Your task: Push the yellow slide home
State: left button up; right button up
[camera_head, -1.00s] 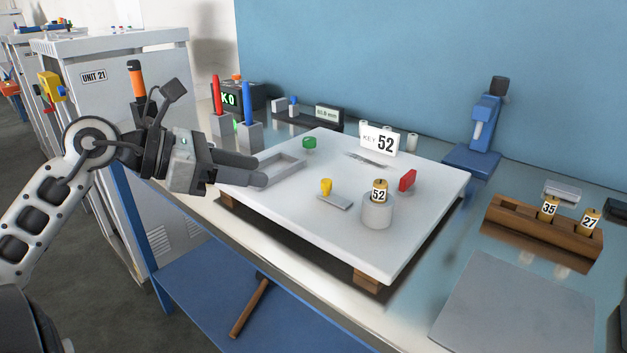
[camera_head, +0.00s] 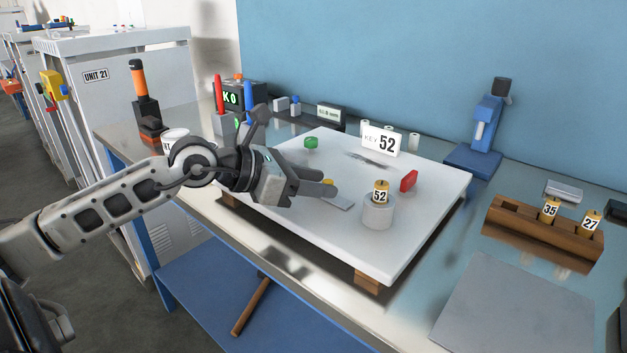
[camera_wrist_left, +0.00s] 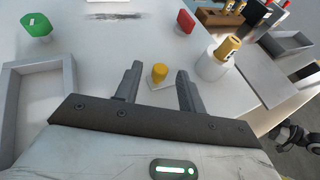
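In the left wrist view the yellow knob (camera_wrist_left: 160,72) stands between the two fingertips of my left gripper (camera_wrist_left: 159,75), with a gap on each side. The gripper is open and holds nothing. A dark arm part shows at the right edge of the left wrist view, probably of my right arm; its fingers cannot be made out.
On the board are a green knob (camera_head: 311,142), a red block (camera_head: 408,181), a "KEY 52" sign (camera_head: 381,141) and a grey cylinder (camera_head: 377,213) carrying a brass piece marked 52 (camera_head: 380,191). A grey open frame (camera_wrist_left: 18,95) lies left of the gripper. A wooden rack (camera_head: 520,232) stands right.

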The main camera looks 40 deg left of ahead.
pick_arm(q)
jog(key=shift+c, duration=0.3)
grip_shut()
jog(key=shift+s+d, duration=0.15)
jog(key=shift+d, duration=1.15)
jog(key=shift+o, duration=0.3)
grip_release()
jog(key=shift+d, duration=0.1)
